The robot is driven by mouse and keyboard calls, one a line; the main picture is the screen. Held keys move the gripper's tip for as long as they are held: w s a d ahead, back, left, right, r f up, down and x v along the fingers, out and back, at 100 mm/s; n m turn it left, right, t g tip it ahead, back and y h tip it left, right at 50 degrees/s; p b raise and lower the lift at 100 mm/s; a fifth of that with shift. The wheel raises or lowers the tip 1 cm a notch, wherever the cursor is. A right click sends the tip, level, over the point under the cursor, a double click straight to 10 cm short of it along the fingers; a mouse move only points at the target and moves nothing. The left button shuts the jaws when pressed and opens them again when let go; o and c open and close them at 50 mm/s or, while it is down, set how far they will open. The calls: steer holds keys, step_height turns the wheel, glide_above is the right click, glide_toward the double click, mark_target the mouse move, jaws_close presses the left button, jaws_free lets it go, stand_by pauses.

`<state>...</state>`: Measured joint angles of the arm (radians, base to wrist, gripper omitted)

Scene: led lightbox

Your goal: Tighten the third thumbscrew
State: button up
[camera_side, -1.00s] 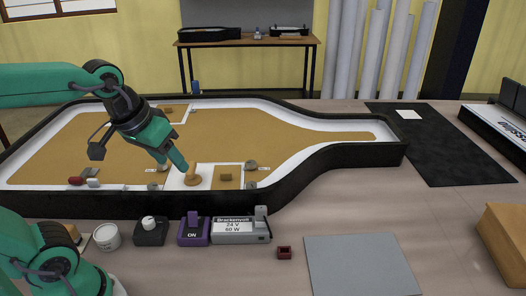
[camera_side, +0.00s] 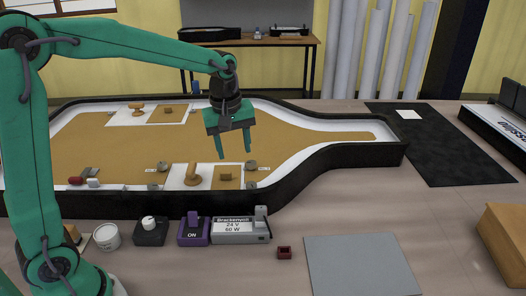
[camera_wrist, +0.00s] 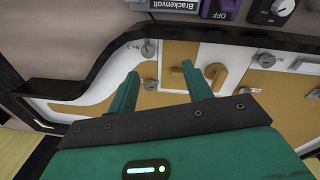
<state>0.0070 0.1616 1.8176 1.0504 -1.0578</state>
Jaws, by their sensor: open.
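My gripper (camera_side: 234,155) is open and empty, fingers pointing down over the tan panel of the black-rimmed, bottle-shaped lightbox (camera_side: 330,158). One small grey thumbscrew (camera_side: 250,165) lies just below and beside the right finger in the side view, near a small label. Another thumbscrew (camera_side: 163,167) is further left.
A wooden knob (camera_side: 193,175) stands upright on a white patch left of my gripper, with a wooden block (camera_side: 226,176) beside it. In front of the box stand a power supply (camera_side: 240,232), a purple switch (camera_side: 194,230), a dial box (camera_side: 151,232) and a white cup (camera_side: 107,237).

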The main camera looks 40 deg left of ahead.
mark_target(251, 184)
steer(key=w+f+n, duration=0.1)
steer(key=w+f, duration=0.1)
steer(key=f, duration=0.1)
steer(key=w+f+n+g, duration=0.1)
steer(key=w+f+n, duration=0.1)
steer(key=w, duration=0.1)
steer(key=shift+w+f+n, duration=0.3)
steer(key=shift+f, duration=0.1)
steer(key=shift+f, duration=0.15)
steer(key=shift+f, duration=3.75)
steer(key=c, duration=1)
